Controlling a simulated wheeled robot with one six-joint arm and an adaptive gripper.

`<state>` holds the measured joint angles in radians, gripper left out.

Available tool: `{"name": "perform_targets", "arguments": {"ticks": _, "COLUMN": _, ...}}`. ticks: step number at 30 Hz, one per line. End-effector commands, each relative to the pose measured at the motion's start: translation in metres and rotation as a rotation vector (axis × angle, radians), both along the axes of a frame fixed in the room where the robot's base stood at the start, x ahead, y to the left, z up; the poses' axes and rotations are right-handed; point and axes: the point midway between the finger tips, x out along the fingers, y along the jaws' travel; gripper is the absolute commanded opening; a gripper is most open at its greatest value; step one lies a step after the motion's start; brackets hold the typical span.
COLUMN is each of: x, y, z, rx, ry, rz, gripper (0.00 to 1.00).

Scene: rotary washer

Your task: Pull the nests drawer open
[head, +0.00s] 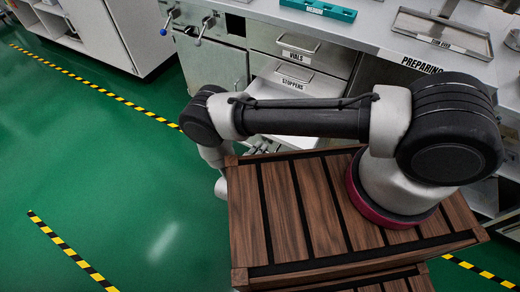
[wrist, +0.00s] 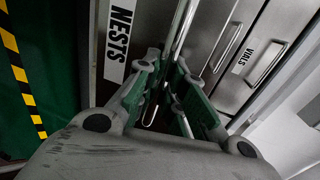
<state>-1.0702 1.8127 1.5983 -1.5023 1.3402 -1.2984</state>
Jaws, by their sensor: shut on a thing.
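My gripper (wrist: 166,68), with green-padded fingers, is shut on this handle, one finger on each side. In the head view, my arm hides the handle and most of the drawer front. A pale surface (head: 268,90) below the stoppers drawer looks like the inside of the drawer, partly out. How far out it is cannot be told.
The vials drawer (head: 330,61) and the stoppers drawer (head: 318,87) sit above, both looking shut. Lever handles (head: 204,28) stick out at the upper left. Trays (head: 437,33) lie on the counter at the right. The green floor (head: 130,165) on the left is clear, with striped tape lines.

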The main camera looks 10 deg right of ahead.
Motion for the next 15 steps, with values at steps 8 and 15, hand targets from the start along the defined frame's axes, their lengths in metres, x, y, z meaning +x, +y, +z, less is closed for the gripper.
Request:
{"name": "perform_targets", "arguments": {"ticks": 8, "x": 0.0003, "y": 0.0005, "z": -0.0003, "rx": 0.002, "ry": 0.001, "rz": 0.000, "gripper": 0.26}}
{"name": "perform_targets", "arguments": {"ticks": 15, "x": 0.0003, "y": 0.0003, "z": -0.0001, "rx": 0.001, "ry": 0.000, "rz": 0.000, "gripper": 0.34}}
